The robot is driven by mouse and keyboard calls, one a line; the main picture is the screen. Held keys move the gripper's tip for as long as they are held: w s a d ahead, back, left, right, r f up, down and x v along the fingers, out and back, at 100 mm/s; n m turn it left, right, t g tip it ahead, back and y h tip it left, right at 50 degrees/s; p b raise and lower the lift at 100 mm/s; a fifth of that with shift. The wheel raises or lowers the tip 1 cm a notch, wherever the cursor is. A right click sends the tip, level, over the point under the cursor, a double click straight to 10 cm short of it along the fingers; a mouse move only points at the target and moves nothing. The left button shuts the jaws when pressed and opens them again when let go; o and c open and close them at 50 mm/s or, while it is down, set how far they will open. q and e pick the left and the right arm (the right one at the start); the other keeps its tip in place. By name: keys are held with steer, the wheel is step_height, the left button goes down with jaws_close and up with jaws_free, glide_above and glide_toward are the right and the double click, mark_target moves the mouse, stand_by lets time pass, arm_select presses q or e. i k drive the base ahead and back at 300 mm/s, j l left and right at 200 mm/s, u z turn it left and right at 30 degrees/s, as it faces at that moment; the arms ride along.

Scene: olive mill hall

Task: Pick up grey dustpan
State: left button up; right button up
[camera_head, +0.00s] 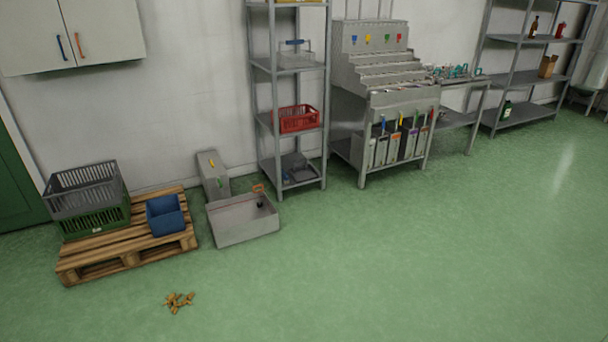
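A dark grey scoop-like object, which looks like the grey dustpan (303,175), lies on the bottom shelf of the narrow grey rack (326,130) by the back wall. It is small in the picture and its handle is hard to make out. A small blue item lies beside it to the left. Neither of my grippers is in view.
A wooden pallet (92,270) with crates (80,190) and a blue bin (165,216) stands at left. An open grey metal box (245,228) sits on the floor before the rack. Orange-brown scraps (178,301) lie in front. The green floor at centre and right is clear.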

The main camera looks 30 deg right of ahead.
mark_target(303, 174)
steer(key=i+l+z, duration=0.35)
steer(key=i, duration=0.15)
steer(key=i+l+z, duration=0.25)
steer(key=i+z, duration=0.5)
steer(key=i, duration=2.25)
steer(key=l, duration=0.05)
